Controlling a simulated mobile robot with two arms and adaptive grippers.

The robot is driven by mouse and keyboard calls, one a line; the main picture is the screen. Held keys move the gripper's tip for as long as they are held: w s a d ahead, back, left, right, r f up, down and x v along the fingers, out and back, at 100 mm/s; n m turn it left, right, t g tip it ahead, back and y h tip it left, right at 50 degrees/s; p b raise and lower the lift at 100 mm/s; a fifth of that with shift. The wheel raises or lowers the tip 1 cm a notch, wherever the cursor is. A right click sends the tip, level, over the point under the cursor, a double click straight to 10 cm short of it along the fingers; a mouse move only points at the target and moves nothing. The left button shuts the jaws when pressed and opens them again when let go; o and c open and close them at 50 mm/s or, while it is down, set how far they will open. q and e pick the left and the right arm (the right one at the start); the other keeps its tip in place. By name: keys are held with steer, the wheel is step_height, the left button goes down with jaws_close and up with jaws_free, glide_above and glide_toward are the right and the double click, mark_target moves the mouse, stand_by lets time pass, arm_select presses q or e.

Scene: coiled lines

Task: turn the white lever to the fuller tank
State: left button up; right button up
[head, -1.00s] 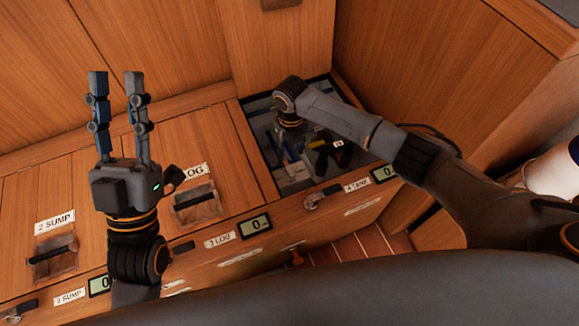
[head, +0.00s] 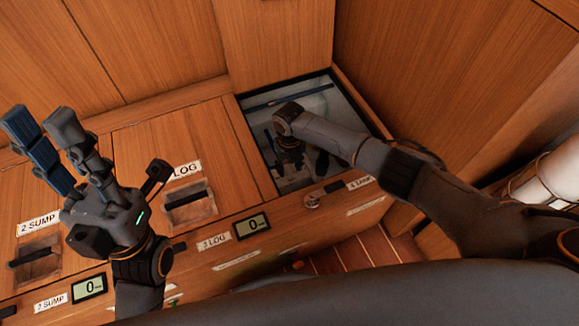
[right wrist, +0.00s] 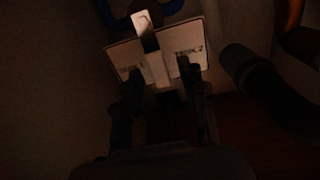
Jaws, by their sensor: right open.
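The white lever (right wrist: 146,30) stands out from a pale label plate (right wrist: 122,57) in the dim right wrist view. The plate's right label seems to read TANK 2; its left label is unclear. My right gripper (right wrist: 165,80) is open, with one finger on each side of the plate's lower part. I cannot tell whether the fingers touch it. In the head view my right gripper (head: 291,160) points down into the open hatch (head: 243,127), and the lever is hidden there. My left gripper (head: 42,120) is open and empty above the wooden lids. No tank level can be read.
The hatch walls surround my right gripper. A dark hose (right wrist: 250,75) runs at the right in the wrist view, and a blue pipe (right wrist: 115,18) lies above the plate. Closed lids with recessed handles (head: 190,203) lie left of the hatch.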

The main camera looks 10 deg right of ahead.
jaws_close()
steer(key=shift+a, duration=0.1)
steer(key=shift+a+r+m+p, duration=0.2)
steer(key=shift+a+m+p, duration=0.25)
steer(key=shift+m, duration=0.45)
steer(key=shift+a+f+m, duration=0.1)
steer(key=shift+a+m, duration=0.2)
steer(key=shift+m, duration=0.4)
steer(key=shift+a+f+m, duration=0.1)
steer(key=shift+a+m, duration=0.2)
steer(key=shift+m, duration=0.4)
steer(key=shift+r, duration=0.1)
jaws_free()
